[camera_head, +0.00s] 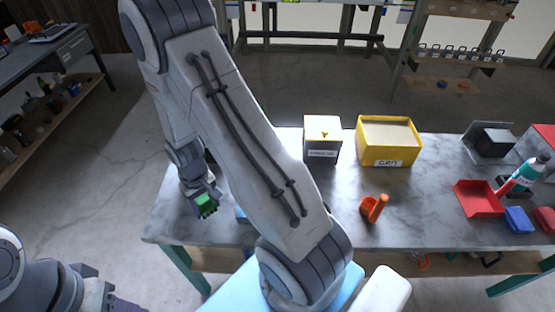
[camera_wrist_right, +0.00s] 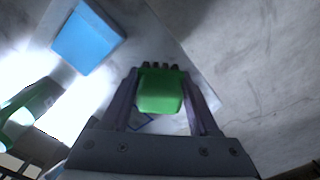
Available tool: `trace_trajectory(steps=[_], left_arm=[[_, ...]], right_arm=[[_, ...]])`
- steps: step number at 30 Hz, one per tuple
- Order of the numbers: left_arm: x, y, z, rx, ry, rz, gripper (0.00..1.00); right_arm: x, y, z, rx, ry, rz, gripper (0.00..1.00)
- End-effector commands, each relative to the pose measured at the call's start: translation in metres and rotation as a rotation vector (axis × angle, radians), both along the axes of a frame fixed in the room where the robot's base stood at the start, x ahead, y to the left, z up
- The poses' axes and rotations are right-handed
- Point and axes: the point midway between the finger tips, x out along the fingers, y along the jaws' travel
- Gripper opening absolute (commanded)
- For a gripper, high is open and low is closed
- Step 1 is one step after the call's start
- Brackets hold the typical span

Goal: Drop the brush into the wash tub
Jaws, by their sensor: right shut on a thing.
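My right gripper (camera_head: 206,207) is shut on a green brush (camera_head: 206,203) and appears over the left end of the grey worktable. In the right wrist view the brush (camera_wrist_right: 160,92) sits between the two fingers, with dark bristle tips at its far end. I cannot pick out the wash tub for certain. A small blue thing (camera_head: 241,214) shows just right of the gripper, mostly hidden behind my right arm. My left arm comes in at the lower left; its gripper (camera_head: 112,302) is partly cut off by the frame's edge.
The worktable (camera_head: 425,185) carries a yellow grit box (camera_head: 389,142), a cardboard box (camera_head: 321,140), an orange holder (camera_head: 372,208), a red tray (camera_head: 478,199) and a teal bottle (camera_head: 523,176). A blue flat-sided thing (camera_wrist_right: 88,38) shows in the wrist view.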

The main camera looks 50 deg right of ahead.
Motion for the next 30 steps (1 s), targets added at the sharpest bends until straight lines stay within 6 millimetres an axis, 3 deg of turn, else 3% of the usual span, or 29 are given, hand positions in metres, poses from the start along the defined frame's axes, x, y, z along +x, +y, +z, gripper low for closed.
trace_trajectory(steps=[6, 12, 15, 20, 30], left_arm=[[0.000, 0.000, 0.032, 0.000, 0.000, 0.000, 0.50], [0.000, 0.000, 0.047, -0.001, -0.001, 0.000, 0.50], [0.000, 0.000, 0.047, 0.000, 0.000, 0.000, 0.50], [0.000, 0.000, 0.039, 0.000, 0.000, 0.001, 0.50], [0.000, 0.000, 0.004, 0.000, 0.000, 0.001, 0.50]], right_arm=[[-0.005, -0.082, 0.038, -0.001, -0.003, -0.428, 0.06], [-0.022, -0.139, 0.057, -0.001, -0.002, -0.746, 0.06], [-0.027, -0.151, 0.058, -0.001, 0.000, -0.813, 0.06], [-0.029, -0.154, 0.049, -0.001, 0.000, -0.831, 0.06], [-0.029, -0.153, 0.009, -0.001, 0.001, -0.828, 0.06]])
